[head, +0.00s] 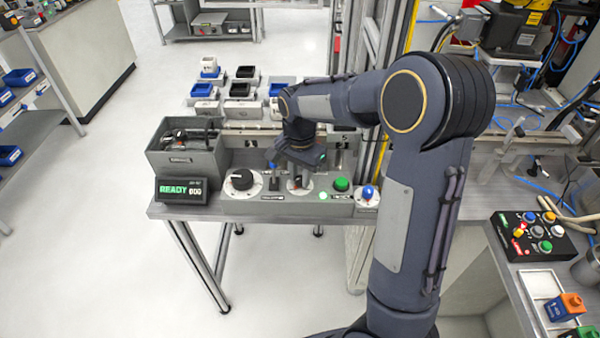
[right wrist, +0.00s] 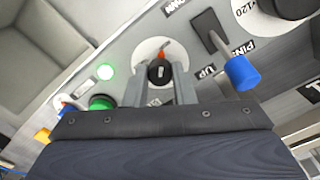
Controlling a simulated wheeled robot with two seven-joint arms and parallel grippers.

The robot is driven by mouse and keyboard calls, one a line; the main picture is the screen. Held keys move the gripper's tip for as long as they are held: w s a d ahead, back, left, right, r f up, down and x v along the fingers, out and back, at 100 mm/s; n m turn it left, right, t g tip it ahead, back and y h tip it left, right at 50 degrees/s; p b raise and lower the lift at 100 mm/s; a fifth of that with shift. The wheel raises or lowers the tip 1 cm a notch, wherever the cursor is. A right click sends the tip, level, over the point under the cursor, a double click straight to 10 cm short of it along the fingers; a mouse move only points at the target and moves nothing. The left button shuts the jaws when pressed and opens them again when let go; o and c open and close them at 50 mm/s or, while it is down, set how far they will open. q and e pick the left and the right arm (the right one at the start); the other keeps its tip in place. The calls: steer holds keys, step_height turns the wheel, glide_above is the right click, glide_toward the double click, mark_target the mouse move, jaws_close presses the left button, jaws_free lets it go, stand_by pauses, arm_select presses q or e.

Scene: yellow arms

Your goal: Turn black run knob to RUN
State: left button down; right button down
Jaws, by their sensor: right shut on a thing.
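The black run knob (right wrist: 160,73) sits on a round white dial plate (right wrist: 150,50) on the panel; an orange-red mark shows beside it. My right gripper (right wrist: 160,88) has one finger on each side of the knob and is shut on it. In the head view my right gripper (head: 299,178) reaches down to the same dial plate (head: 296,190), and it hides most of the knob there. The words around the dial are not readable. My left gripper is not in view.
A blue-tipped toggle (right wrist: 240,72) and a larger black knob (head: 241,179) are left of the dial in the head view. A green button (head: 341,184), a lit green lamp (head: 323,195) and a blue knob (head: 368,192) are right. A display (head: 182,190) reads READY. A grey bin (head: 185,160) stands behind it.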

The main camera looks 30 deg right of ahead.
mark_target(300, 178)
stand_by(0.4)
steer(key=c, duration=1.2)
jaws_free()
step_height(300, 178, up, 8)
steer(key=shift+f, duration=0.1)
